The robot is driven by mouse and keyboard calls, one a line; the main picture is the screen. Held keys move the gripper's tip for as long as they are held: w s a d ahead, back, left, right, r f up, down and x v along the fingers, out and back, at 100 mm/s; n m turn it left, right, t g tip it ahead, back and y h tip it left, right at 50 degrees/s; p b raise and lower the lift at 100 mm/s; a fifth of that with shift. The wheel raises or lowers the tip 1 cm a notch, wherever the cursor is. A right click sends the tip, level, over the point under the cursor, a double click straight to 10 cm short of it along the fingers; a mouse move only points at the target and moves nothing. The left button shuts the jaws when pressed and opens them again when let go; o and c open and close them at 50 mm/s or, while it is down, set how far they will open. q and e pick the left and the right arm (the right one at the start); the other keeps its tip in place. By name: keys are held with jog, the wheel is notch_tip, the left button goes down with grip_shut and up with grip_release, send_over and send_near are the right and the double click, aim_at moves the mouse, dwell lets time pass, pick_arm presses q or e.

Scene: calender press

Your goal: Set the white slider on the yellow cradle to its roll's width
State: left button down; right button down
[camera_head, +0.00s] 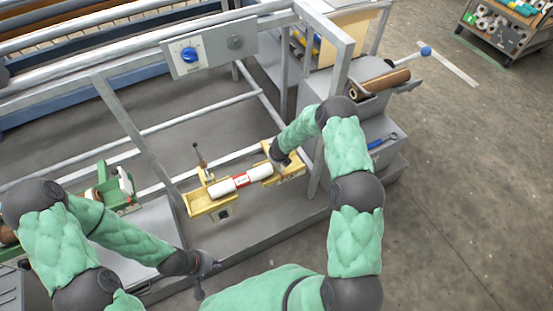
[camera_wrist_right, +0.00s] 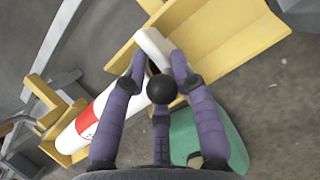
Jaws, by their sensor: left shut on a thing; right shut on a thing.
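The yellow cradle (camera_head: 204,203) stands low at the machine's front; its plates also show in the right wrist view (camera_wrist_right: 238,32). A white roll with a red label (camera_head: 224,187) lies along it, also seen at the left of the right wrist view (camera_wrist_right: 70,138). My right gripper (camera_wrist_right: 158,60) is shut on the white slider (camera_wrist_right: 152,43), at the cradle's right end. In the head view the slider is hidden by this gripper (camera_head: 280,159). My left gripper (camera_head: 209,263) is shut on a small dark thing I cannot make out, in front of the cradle.
A green cradle (camera_head: 112,192) stands at the left. A panel with a blue knob (camera_head: 189,55) is above on the frame. A brown roll (camera_head: 385,81) and a blue-handled tool (camera_head: 381,143) lie on the grey unit at right. Open floor lies at the right.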

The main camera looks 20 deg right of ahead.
jog(key=shift+s+f, duration=0.1)
jog(key=shift+s, duration=0.05)
jog(key=c, duration=0.9)
grip_release()
jog(key=shift+r, duration=0.2)
jog(key=shift+r, duration=0.3)
jog(key=v, duration=1.1)
